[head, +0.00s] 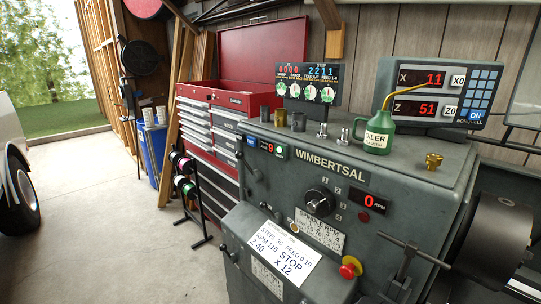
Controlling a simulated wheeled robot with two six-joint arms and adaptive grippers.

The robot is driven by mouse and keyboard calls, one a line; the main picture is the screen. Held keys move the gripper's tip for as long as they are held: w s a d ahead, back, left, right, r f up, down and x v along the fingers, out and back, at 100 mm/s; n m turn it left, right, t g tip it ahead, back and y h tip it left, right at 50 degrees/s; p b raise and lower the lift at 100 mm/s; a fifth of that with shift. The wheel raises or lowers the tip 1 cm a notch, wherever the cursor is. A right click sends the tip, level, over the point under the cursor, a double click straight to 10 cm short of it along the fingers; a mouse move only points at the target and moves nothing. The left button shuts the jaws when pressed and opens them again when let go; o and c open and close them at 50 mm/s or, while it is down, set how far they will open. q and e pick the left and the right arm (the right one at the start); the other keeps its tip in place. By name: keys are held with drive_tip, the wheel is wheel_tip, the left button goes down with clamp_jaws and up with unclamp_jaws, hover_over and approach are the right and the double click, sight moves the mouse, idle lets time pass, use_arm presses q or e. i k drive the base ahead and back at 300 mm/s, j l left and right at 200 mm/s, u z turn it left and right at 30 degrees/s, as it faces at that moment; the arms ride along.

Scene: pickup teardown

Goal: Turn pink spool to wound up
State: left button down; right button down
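A black floor rack (199,211) holds several small spools beside the red tool chest, left of the grey lathe. A spool with pink on it (186,165) hangs in the upper row of the rack. It is small and far off, and I cannot tell how much of its line is wound up. Spools with green and pale parts hang below it. Neither of my grippers shows in the head view.
The grey lathe (300,165) with its knobs and displays fills the right and centre. A red tool chest (205,135) stands behind the rack. A blue bin (153,150) stands left of it. The concrete floor (110,225) is clear between rack and vehicle wheel (22,190).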

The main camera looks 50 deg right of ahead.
sight(184, 164)
drive_tip(key=z, duration=1)
drive_tip(key=i+j+u, duration=0.25)
drive_tip(key=i, duration=0.2)
